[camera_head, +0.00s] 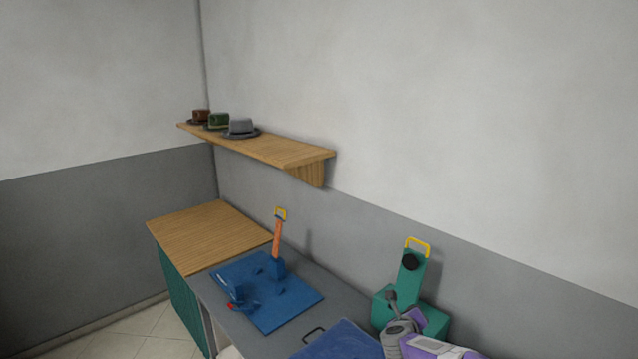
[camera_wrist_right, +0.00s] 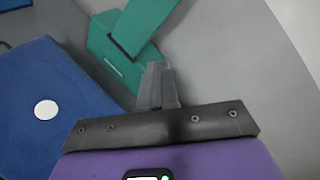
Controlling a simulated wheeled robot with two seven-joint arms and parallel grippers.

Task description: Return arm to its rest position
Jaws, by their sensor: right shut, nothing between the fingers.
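My right arm comes in from the bottom right in the head view, purple and grey. Its gripper (camera_head: 391,297) is shut and empty, over the near right part of the grey counter, in front of the green stand (camera_head: 412,275). In the right wrist view the shut fingers (camera_wrist_right: 157,80) point toward the green stand (camera_wrist_right: 140,25), with nothing between them. From these views I cannot tell the exact gap between the fingertips and the stand. My left gripper is not in view.
A blue mat (camera_head: 290,316) with blue tools and an orange-handled upright piece lies on the grey counter (camera_head: 300,264). A blue board (camera_head: 338,342) with a white disc (camera_wrist_right: 46,109) lies beside the gripper. A wooden shelf (camera_head: 285,152) above holds hats.

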